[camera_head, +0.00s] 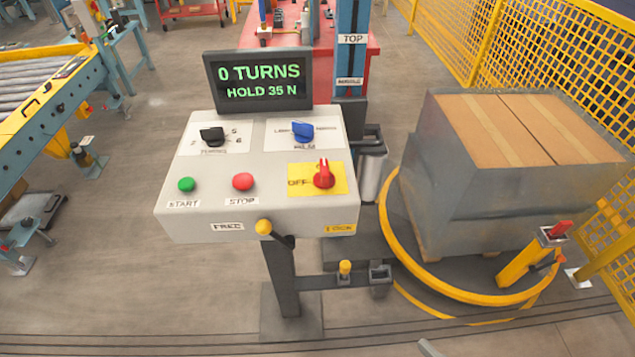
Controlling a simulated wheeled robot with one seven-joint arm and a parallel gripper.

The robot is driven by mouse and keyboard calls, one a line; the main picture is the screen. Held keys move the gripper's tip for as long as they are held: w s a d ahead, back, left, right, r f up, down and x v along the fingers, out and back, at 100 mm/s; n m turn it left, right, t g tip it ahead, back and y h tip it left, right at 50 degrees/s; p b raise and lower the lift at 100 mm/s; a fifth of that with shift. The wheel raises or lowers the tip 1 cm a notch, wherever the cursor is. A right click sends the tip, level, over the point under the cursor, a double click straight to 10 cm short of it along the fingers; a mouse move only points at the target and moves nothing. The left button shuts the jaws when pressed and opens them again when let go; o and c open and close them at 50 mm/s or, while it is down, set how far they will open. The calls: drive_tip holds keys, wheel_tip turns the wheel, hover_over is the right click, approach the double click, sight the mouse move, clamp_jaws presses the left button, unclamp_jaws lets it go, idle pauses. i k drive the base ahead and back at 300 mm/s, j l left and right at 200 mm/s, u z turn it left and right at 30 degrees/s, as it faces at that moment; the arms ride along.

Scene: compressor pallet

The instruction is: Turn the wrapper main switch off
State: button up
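The wrapper main switch (324,175) is a red rotary knob on a yellow plate (301,171) at the right front of the grey control panel (205,217). Its handle stands roughly upright in the picture, pointing away from the "OFF" label at its left. Any label behind the knob is hidden. The display (258,81) above the panel reads "0 TURNS" and "HOLD 35 N". My gripper is not recognisable in this view; a small grey piece shows at the bottom edge, and I cannot tell what it is.
Near the switch are a red stop button (243,181), a green start button (187,184), a black knob (212,136) and a blue knob (302,132). A wrapped pallet load (490,200) stands right, inside a yellow ring (470,295).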

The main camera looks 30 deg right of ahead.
sight(324, 180)
drive_tip(key=i+j+z, duration=0.15)
drive_tip(key=j, duration=0.15)
drive_tip(key=i+j+z, duration=0.2)
drive_tip(key=j, duration=0.15)
drive_tip(key=i+j+z, duration=0.15)
drive_tip(key=j, duration=0.2)
drive_tip(key=j+z, duration=0.2)
drive_tip(key=j, duration=0.2)
drive_tip(key=i+j+z, duration=0.15)
drive_tip(key=j, duration=0.25)
